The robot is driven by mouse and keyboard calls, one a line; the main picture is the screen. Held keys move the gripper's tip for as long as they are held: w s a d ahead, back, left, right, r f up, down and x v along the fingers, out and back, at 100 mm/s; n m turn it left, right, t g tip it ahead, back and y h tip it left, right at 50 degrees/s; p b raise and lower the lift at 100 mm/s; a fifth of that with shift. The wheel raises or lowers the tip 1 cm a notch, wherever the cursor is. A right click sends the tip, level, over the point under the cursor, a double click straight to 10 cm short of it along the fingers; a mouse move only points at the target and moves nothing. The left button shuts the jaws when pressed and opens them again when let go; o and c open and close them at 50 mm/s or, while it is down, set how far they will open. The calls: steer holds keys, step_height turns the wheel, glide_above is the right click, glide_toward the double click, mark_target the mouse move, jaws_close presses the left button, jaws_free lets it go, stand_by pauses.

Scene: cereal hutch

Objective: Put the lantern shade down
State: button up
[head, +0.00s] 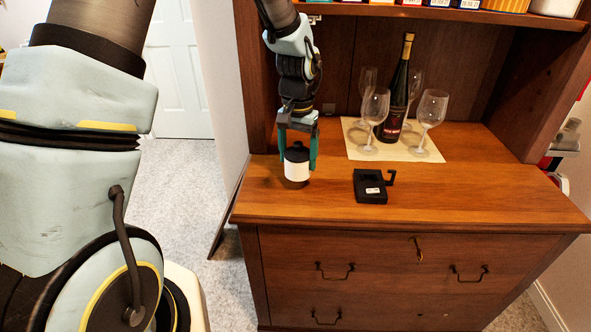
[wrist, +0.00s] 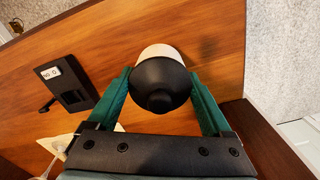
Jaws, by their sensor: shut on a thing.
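The lantern shade (head: 297,168) is a white cylinder with a black top and a dark lower edge. It is upright at the left end of the wooden hutch counter. My gripper (head: 298,152) points down from above with a green finger on each side of it. In the wrist view the shade shows its round black top (wrist: 160,85) and white body between the fingertips of my gripper (wrist: 160,95), which is shut on it. I cannot tell whether its bottom touches the counter.
A black device (head: 371,187) with a small label and side hook lies to the right on the counter (head: 450,195). Behind it, a dark bottle (head: 397,95) and several wine glasses (head: 431,112) stand on a cream mat (head: 425,152). The counter's left edge is close to the shade.

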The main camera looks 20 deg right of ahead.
steer(key=shift+f, duration=2.05)
steer(key=shift+f, duration=0.1)
steer(key=shift+f, duration=0.15)
steer(key=o, duration=1.2)
steer(key=shift+c, duration=0.2)
steer(key=shift+r, duration=0.2)
